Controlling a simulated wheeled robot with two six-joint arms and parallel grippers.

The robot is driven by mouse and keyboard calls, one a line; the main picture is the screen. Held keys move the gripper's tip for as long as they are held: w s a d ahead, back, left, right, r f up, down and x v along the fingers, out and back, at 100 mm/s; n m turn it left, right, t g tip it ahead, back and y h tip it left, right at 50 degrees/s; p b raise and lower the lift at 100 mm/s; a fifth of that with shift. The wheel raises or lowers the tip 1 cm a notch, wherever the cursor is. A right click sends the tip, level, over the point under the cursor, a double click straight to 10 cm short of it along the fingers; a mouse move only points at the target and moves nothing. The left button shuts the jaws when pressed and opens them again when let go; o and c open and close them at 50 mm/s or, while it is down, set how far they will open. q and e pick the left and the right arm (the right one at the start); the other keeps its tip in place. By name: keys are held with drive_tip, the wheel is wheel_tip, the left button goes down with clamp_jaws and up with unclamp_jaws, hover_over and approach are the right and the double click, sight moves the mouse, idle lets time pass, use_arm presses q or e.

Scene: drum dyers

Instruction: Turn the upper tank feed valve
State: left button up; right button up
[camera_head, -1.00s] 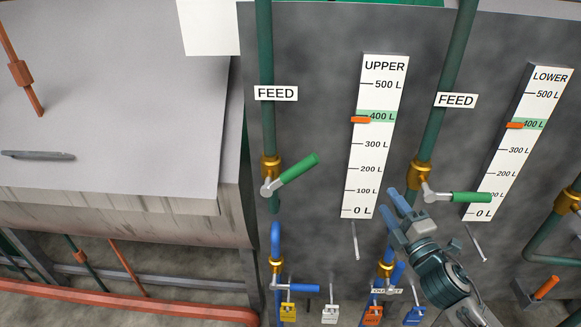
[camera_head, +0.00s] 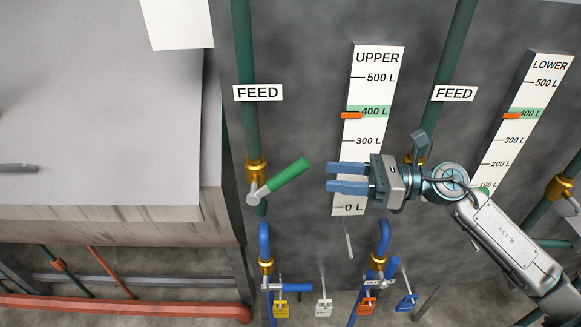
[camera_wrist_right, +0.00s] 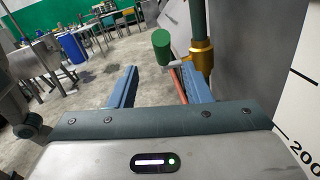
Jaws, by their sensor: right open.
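The upper tank feed valve has a green lever (camera_head: 288,175) on a brass body (camera_head: 256,170), on the green pipe under the left FEED label (camera_head: 258,93). The lever slants up to the right. My right gripper (camera_head: 329,177) is open and empty, its blue fingers pointing left at the lever's free end, a short gap away. In the right wrist view the green lever end (camera_wrist_right: 161,43) shows beyond the open fingers (camera_wrist_right: 152,85), above and right of the middle between them. The right arm covers most of the lower tank's feed valve. My left gripper is not in view.
The UPPER gauge (camera_head: 372,90) stands behind my right gripper, and the LOWER gauge (camera_head: 532,100) is farther right. Blue-handled valves (camera_head: 297,287) and several coloured padlocks (camera_head: 323,308) hang below. A large grey tank (camera_head: 100,110) fills the left side.

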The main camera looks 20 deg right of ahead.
sight(291, 172)
drive_tip(key=shift+w+p+x, duration=0.2)
drive_tip(key=shift+p+x, duration=2.05)
drive_tip(key=shift+x, duration=1.6)
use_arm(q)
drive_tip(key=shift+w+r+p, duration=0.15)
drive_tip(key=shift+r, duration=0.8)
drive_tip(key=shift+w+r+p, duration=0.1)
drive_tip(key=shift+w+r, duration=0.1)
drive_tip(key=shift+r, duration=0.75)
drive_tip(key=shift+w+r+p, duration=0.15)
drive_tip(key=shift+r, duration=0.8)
use_arm(e)
drive_tip(key=shift+x, duration=0.9)
drive_tip(key=shift+d, duration=0.1)
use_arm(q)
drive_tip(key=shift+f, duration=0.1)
use_arm(e)
clamp_jaws()
